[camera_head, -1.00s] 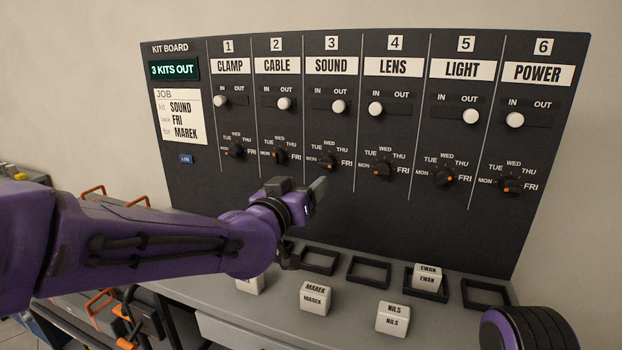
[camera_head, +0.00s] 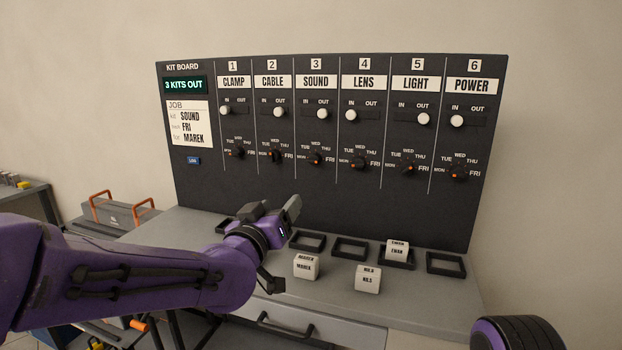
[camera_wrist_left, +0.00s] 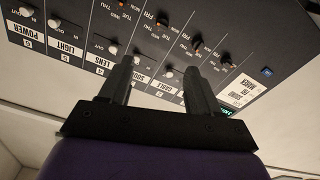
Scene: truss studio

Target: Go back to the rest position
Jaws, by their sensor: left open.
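My left gripper (camera_head: 280,207) is open and empty in front of the lower part of the dark kit board (camera_head: 260,195), clear of its controls. In the left wrist view its two fingers (camera_wrist_left: 158,82) stand apart with nothing between them. The display (camera_head: 185,85) reads 3 KITS OUT. The job card (camera_head: 188,140) reads SOUND, FRI, MAREK. The sound slider (camera_head: 322,113) sits at OUT. The sound dial (camera_head: 316,160) is too small to read surely. My right gripper is out of view; only part of my right arm shows at the bottom right.
The MAREK block (camera_head: 306,268) and NILS block (camera_head: 368,280) stand on the grey desk (camera_head: 425,310). The EWAN block (camera_head: 397,252) sits in a black frame; other frames, such as the rightmost one (camera_head: 446,263), are empty. A grey case (camera_head: 125,213) with orange handles stands left.

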